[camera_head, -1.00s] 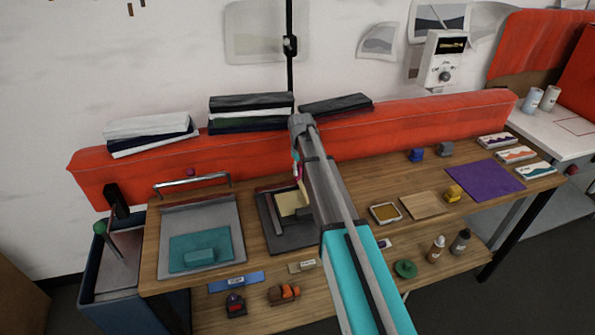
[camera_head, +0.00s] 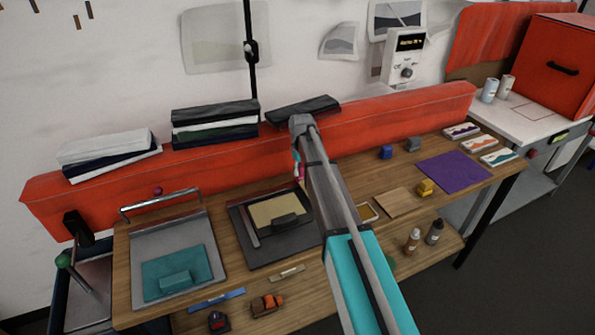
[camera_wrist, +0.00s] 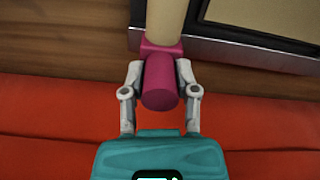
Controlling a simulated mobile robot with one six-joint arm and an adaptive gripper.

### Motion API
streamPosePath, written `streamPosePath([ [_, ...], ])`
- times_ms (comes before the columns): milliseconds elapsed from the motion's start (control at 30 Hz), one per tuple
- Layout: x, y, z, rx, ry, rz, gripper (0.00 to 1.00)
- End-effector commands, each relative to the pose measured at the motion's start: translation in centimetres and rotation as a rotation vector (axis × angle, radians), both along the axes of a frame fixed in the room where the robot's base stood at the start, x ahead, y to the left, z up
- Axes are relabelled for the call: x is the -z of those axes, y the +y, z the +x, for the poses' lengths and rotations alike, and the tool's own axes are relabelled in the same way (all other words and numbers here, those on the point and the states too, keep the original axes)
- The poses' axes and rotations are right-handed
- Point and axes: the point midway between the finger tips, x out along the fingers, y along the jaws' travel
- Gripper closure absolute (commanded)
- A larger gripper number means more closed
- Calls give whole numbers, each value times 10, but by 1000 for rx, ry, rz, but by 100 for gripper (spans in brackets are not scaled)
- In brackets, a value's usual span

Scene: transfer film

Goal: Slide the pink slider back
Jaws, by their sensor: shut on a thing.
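The pink slider (camera_wrist: 161,86) fills the middle of the wrist view as a round pink knob with a collar around a cream bar (camera_wrist: 166,20). My gripper (camera_wrist: 159,72) has one grey finger on each side of the knob and is shut on it. In the head view a bit of the pink slider (camera_head: 300,171) shows beside the end of my arm, at the back of the bench. The dark tray (camera_head: 242,232) with a cream panel (camera_head: 275,211) lies left of it. My arm hides most of the slider and gripper there.
The red padded bar (camera_head: 400,117) runs close behind the slider, with dark folded cloths (camera_head: 300,110) on top. A grey tray (camera_head: 170,237) with a teal block stands to the left. A wooden board (camera_head: 398,202) and purple mat (camera_head: 455,172) lie to the right.

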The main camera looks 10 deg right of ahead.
Motion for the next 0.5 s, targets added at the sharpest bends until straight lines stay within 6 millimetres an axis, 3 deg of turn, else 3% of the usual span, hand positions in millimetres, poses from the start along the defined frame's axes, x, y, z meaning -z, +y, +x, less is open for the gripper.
streamPosePath([
  [200, 0, 3, -2, -6, 3, -1, 100],
  [233, 0, 4, -2, -7, 3, -1, 57],
  [400, 0, 5, -2, -8, 2, 0, 27],
  [500, 0, 5, -1, -8, 1, 0, 27],
])
